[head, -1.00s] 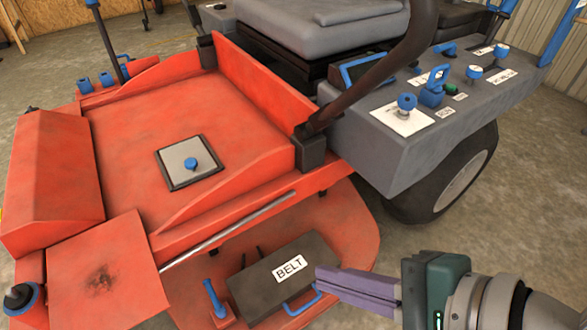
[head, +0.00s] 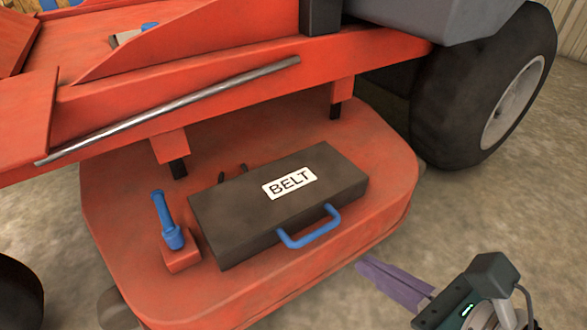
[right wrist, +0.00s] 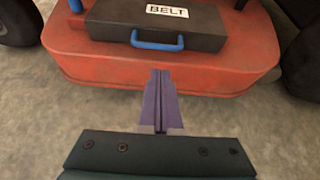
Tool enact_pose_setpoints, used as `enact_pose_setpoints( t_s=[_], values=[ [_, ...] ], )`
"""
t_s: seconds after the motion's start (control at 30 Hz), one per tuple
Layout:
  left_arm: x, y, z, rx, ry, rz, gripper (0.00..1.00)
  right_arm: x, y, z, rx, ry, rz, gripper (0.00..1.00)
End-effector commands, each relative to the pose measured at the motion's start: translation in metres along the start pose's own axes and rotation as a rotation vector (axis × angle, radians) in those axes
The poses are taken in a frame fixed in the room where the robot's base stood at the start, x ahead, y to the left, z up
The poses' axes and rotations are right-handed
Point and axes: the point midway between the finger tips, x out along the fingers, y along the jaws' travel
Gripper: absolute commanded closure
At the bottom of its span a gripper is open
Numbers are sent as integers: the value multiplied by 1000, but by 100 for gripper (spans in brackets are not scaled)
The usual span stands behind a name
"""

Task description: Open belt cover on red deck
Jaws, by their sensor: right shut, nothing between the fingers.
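The belt cover (head: 235,215) is a dark grey box lid with a white BELT label and a blue handle (head: 309,228) on its front side. It lies closed on the red deck (head: 380,190). In the right wrist view the cover (right wrist: 204,31) and its blue handle (right wrist: 156,41) are at the top, beyond the fingertips. My right gripper (head: 362,265) has purple fingers, shut and empty, in front of the deck, to the right of and apart from the handle. It also shows in the right wrist view (right wrist: 160,75). My left gripper is not in view.
A blue lever (head: 166,220) on a red block stands left of the cover. A steel rod (head: 170,110) and the mower's red frame lie above and behind the deck. A large black tyre (head: 440,115) is at the right. The concrete floor in front is clear.

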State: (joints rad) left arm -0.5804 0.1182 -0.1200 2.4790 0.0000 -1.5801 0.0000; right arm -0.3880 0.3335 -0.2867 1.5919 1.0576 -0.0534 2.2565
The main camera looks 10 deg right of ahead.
Motion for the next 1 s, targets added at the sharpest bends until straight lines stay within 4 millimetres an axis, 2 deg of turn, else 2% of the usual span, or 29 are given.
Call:
enact_pose_setpoints(
  t_s=[0.03, 0.17, 0.6, 0.8, 1.0],
  values=[
    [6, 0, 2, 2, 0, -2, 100, 4, -1, -6, 11, -2, -4, 100],
    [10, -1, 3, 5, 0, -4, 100, 13, -2, -6, 19, -4, -8, 100],
    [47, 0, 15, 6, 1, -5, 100, 88, -2, -7, 17, -4, -6, 100],
    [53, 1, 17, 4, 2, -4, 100, 101, -2, -5, 15, -2, -6, 100],
    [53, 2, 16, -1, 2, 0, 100, 102, -2, -3, 15, -1, -5, 100]
  ],
)
